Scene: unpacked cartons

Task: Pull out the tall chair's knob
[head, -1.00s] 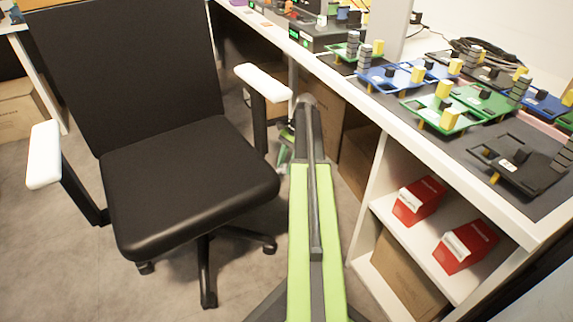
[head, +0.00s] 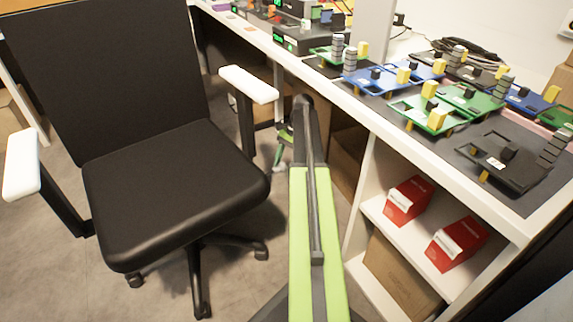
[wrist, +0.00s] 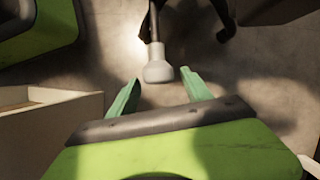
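The tall black office chair (head: 165,185) with white armrests stands at the left in the head view. In the wrist view, a pale grey knob (wrist: 158,70) hangs on the end of a dark rod. My gripper (wrist: 160,92) has its two green fingers apart and nothing between the tips. The knob is just beyond the fingertips, roughly centred in the gap, with no contact visible. In the head view my gripper (head: 279,152) is low beside the chair's right side, partly hidden by my arm. I cannot make out the knob there.
A long white workbench (head: 345,105) with circuit boards runs along the right. Its shelf holds two red boxes (head: 408,200), with a brown carton (head: 400,275) below. In the wrist view a pale open-topped box edge (wrist: 60,125) is at the left. Carpet is bare around the chair base.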

